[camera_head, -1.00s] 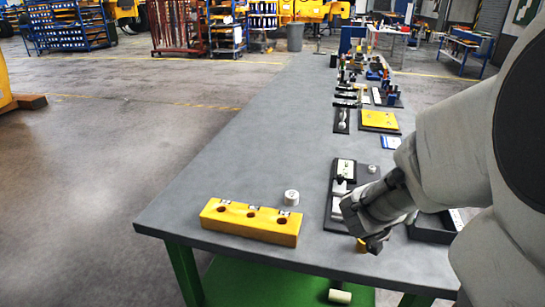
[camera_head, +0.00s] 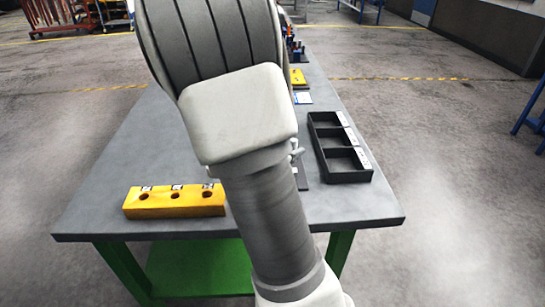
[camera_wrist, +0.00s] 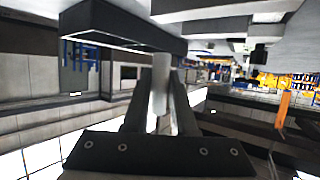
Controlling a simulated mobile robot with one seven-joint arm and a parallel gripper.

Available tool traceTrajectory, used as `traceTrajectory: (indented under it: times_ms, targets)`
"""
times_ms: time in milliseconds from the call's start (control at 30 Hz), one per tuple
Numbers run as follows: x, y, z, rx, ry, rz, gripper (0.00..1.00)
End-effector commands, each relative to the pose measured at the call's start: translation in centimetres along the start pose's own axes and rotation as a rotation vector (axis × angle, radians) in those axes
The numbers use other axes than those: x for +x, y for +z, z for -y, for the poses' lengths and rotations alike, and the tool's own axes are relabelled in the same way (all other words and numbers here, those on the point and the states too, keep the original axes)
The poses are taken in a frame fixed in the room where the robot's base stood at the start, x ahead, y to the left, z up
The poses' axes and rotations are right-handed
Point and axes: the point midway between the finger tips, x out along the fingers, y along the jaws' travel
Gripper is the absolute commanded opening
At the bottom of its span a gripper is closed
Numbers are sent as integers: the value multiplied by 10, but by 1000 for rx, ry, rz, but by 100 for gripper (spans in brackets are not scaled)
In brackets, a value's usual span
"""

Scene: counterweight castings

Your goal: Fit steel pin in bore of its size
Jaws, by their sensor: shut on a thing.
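The yellow block (camera_head: 165,210) lies at the left front of the grey table in the head view. It has three round bores in its top, each with a small label behind it. My gripper (camera_wrist: 160,105) shows in the wrist view, its two dark fingers closed on a pale grey cylinder, the steel pin (camera_wrist: 160,72). The far end of the pin is close to a dark bar; I cannot tell whether they touch. In the head view my arm hides the gripper and the pin.
A black tray (camera_head: 328,150) with three compartments and labels along its side stands at the right of the grey table (camera_head: 110,170). A yellow plate (camera_head: 298,78) and small items lie farther back. A green shelf (camera_head: 185,268) is below.

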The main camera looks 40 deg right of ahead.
Motion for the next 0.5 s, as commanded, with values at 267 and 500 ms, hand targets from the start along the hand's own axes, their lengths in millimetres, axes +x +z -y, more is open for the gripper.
traceTrajectory:
  times_ms: [267,500]
  targets:
    - [14,14,31,1,0,-2,0]
    - [25,40,31,-2,3,0,0]
